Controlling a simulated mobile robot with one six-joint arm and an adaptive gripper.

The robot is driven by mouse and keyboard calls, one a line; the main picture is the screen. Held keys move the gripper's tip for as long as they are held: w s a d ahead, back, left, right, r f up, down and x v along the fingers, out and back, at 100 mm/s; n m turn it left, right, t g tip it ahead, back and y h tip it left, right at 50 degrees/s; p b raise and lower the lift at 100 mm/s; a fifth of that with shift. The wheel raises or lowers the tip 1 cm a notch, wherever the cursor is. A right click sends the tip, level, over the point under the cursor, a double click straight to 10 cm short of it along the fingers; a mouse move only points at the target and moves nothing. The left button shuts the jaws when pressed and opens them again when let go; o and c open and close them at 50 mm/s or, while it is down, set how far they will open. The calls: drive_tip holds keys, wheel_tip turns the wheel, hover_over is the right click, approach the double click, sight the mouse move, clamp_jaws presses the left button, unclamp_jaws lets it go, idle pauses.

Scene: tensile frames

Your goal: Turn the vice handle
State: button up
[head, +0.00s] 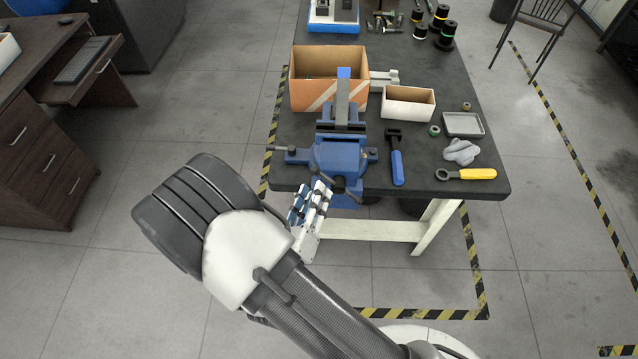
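The blue vice (338,157) is mounted at the near left edge of the dark workbench. A grey upright bar with a blue top stands at its jaws. The dark vice handle (341,183) crosses the vice's near end at a slant. My gripper (322,187) reaches in from the lower left, its white and blue fingers beside the left part of the handle. The fingers overlap the handle's left end in this view, so I cannot tell whether they touch it or how far apart they are.
On the workbench (475,150), an orange-and-white box (300,92) stands behind the vice. A blue-handled tool (396,165), a small white box (408,108), a grey tray (463,125) and a yellow-handled wrench (470,174) lie to the right.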

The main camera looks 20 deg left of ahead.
sight(338, 185)
drive_tip(key=shift+w+b, duration=0.3)
drive_tip(key=shift+w, duration=1.95)
clamp_jaws()
